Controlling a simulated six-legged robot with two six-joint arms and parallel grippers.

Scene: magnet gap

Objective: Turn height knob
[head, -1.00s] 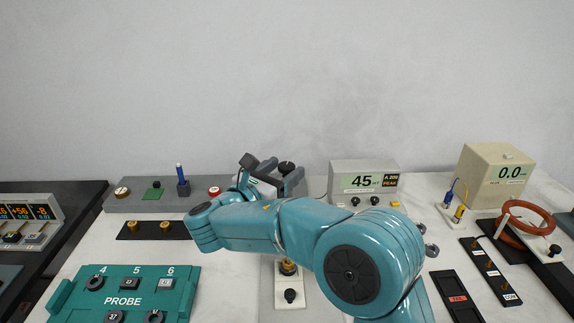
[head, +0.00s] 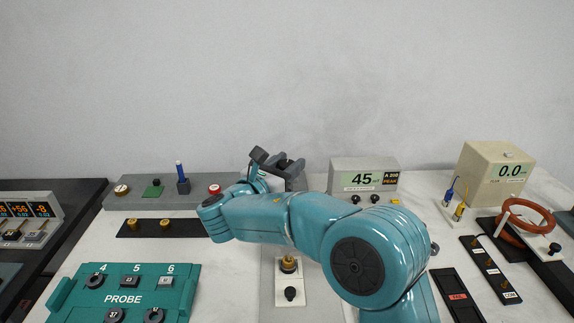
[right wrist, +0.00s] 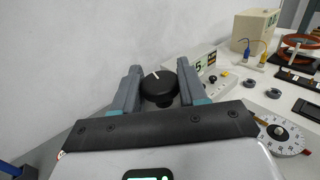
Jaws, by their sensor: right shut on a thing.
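The black round knob (right wrist: 158,87) with a white pointer mark shows in the right wrist view, standing between the two grey fingers. My right gripper (right wrist: 158,72) is shut on this knob, with a finger on each side of its body. In the head view my right gripper (head: 284,172) is at the right end of the grey bench, partly hidden by my wrist, and only a dark bit of the knob shows there. My left gripper is not in view.
A meter (head: 364,178) reading 45 stands just right of the gripper. A beige box (head: 494,175) reading 0.0 is farther right. A teal PROBE panel (head: 125,290) lies front left.

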